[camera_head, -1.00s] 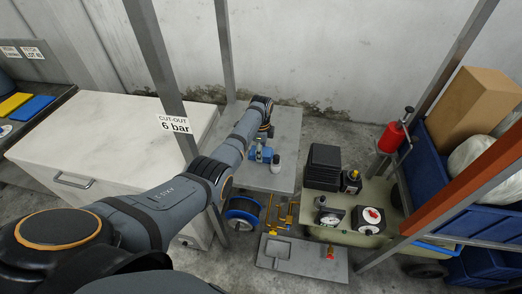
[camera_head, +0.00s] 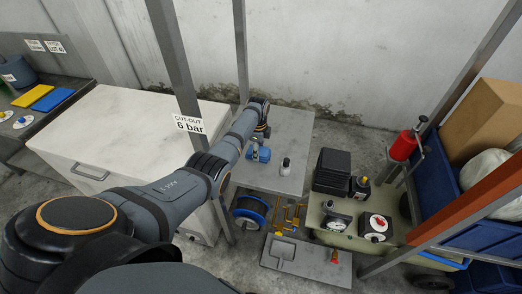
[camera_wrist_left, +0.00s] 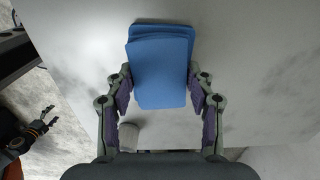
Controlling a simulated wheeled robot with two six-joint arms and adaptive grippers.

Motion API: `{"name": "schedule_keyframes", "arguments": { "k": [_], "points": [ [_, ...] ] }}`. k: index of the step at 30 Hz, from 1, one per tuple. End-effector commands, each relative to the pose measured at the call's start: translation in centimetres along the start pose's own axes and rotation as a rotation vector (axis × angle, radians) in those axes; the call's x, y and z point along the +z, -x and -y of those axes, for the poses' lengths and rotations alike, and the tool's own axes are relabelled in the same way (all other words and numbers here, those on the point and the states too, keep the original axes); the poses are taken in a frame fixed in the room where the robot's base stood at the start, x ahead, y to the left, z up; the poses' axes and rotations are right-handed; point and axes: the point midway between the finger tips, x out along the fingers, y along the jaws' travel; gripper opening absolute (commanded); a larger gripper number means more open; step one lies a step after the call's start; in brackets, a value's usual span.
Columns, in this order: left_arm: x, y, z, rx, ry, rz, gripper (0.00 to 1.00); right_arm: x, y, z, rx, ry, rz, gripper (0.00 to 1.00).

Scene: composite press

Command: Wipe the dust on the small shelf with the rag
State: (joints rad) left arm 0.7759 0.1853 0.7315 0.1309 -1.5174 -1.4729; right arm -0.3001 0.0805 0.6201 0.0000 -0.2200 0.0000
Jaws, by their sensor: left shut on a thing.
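The small shelf (camera_head: 297,124) is a grey plate in the middle of the head view; its surface also fills much of the left wrist view (camera_wrist_left: 245,30). Dark dust smudges (camera_wrist_left: 288,82) show on it, right of the rag. The rag (camera_head: 259,154) is blue and folded. In the left wrist view the rag (camera_wrist_left: 162,70) sits between the two fingers of my left gripper (camera_wrist_left: 161,85), which is shut on it. I cannot tell whether the rag touches the shelf. My right gripper (camera_wrist_left: 49,115) shows at the left wrist view's left edge, open and empty.
A steel post (camera_head: 241,55) rises beside my left arm. A white chest (camera_head: 110,135) is at left. Black boxes (camera_head: 332,170) and a red cylinder (camera_head: 403,146) are at right.

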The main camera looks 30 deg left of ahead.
Motion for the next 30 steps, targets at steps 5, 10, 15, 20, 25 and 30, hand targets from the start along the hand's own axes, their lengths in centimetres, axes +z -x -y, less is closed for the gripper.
{"name": "schedule_keyframes", "arguments": {
  "k": [5, 10, 15, 20, 25, 30],
  "points": [
    [1.6, 0.0, 0.0, 0.001, 0.001, 0.001, 0.18, 0.0, 0.2, 0.0, 0.000, 0.000, 0.000, 0.78],
    [2.5, -0.1, 0.0, 0.000, 0.000, 0.000, 0.18, 0.0, 0.3, 0.0, 0.000, 0.000, 0.000, 0.78],
    [2.8, -0.1, 0.0, 0.000, 0.001, 0.001, 0.18, 0.0, 0.4, 0.0, -0.001, 0.000, 0.000, 0.78],
    [4.3, 0.1, 0.0, 0.000, 0.002, 0.001, 0.18, -0.1, 0.6, 0.0, -0.001, 0.000, 0.000, 0.78],
    [5.1, 0.1, 0.0, -0.001, 0.000, 0.000, 0.18, -0.1, 0.7, 0.0, -0.001, 0.000, 0.000, 0.78],
    [5.0, 0.1, 0.0, -0.001, 0.000, -0.001, 0.18, -0.1, 0.7, 0.0, -0.001, 0.000, 0.000, 0.78]
  ]
}}
